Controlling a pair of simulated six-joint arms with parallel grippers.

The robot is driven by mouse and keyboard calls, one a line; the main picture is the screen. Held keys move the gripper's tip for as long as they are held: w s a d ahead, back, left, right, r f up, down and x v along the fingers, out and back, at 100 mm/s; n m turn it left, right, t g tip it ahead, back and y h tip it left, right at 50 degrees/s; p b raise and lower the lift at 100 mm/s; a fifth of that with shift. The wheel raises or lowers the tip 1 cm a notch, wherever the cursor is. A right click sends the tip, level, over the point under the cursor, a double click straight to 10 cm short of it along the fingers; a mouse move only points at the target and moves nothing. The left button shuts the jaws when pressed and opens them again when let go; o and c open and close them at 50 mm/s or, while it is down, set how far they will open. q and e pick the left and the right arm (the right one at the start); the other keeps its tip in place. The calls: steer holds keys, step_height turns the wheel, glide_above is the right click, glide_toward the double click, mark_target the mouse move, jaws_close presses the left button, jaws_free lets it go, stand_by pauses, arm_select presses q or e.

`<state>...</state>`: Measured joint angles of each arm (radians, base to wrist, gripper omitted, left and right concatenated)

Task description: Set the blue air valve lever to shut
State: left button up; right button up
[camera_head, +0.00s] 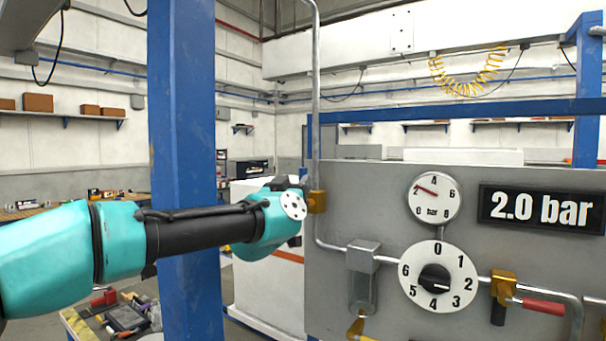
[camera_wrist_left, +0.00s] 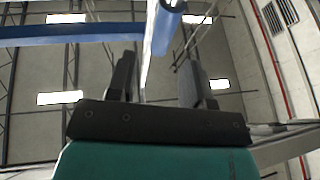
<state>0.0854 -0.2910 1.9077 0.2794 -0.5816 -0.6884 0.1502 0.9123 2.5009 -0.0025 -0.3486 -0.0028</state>
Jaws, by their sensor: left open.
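A brass valve body (camera_head: 317,201) sits on the vertical grey pipe at the panel's left edge. No blue lever can be made out on it in the head view; my left wrist is right beside it and may cover it. My left gripper's fingers are mostly hidden behind the wrist there. In the left wrist view my left gripper (camera_wrist_left: 156,85) is open, pointing up towards the ceiling. A blue bar-like shape (camera_wrist_left: 163,30) shows beyond and between its fingers; I cannot tell whether it is the lever or part of the frame. My right gripper is not in view.
A blue post (camera_head: 180,100) stands behind my left arm. The grey panel holds a round gauge (camera_head: 434,198), a numbered dial (camera_head: 438,276), a "2.0 bar" display (camera_head: 541,208) and a red-handled valve (camera_head: 543,307). A yellow lever (camera_head: 356,328) is at the bottom.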

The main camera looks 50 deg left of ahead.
mark_target(301, 175)
arm_select(q)
steer(key=x, duration=0.5)
steer(key=shift+w+a+r, duration=0.15)
steer(key=shift+w, duration=0.1)
jaws_close()
stand_by(0.4)
